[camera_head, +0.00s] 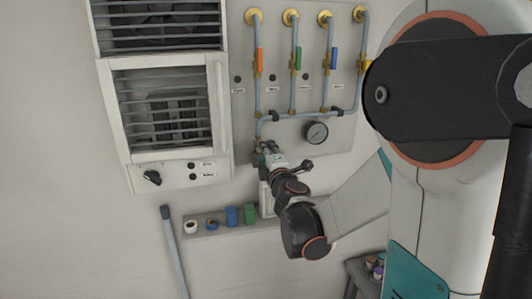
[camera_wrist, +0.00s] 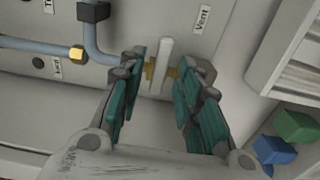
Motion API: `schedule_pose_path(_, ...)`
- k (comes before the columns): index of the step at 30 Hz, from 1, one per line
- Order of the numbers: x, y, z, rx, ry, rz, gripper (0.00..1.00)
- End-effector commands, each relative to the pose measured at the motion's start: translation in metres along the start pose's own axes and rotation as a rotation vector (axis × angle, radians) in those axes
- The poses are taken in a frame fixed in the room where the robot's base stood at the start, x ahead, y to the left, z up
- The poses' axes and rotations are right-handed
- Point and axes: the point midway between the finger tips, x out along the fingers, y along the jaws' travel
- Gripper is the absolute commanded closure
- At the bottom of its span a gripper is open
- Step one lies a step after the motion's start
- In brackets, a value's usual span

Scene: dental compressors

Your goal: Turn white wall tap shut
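The white wall tap (camera_wrist: 163,66) shows in the wrist view as a flat white lever on a brass body, beside a label reading Vent. My gripper (camera_wrist: 158,92) has its two teal-padded fingers spread, one on each side of the lever. Some gap shows between the pads and the lever, and I cannot tell whether either finger touches the brass. In the head view my gripper (camera_head: 266,155) is at the lower left end of the pipework on the wall panel. The white tap is hidden there behind my gripper.
Taps with orange (camera_head: 259,61), green (camera_head: 298,58) and blue (camera_head: 334,58) handles are above on the panel, with a gauge (camera_head: 315,132) to the right. A shelf (camera_head: 262,226) with small blue and green items is below. A louvred cabinet (camera_head: 162,108) is at left.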

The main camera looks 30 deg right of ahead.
Motion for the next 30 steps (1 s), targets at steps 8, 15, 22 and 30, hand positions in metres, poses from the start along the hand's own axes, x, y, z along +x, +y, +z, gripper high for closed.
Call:
schedule_pose_path(8,-0.055,0.000,0.000,0.000,0.000,0.000,0.68)
schedule_pose_path(15,-0.095,0.000,0.000,0.000,0.000,0.000,0.68)
schedule_pose_path(22,-0.111,-0.001,0.000,0.000,0.000,0.000,0.68)
schedule_pose_path(30,-0.113,-0.001,0.000,0.001,0.000,0.000,0.68)
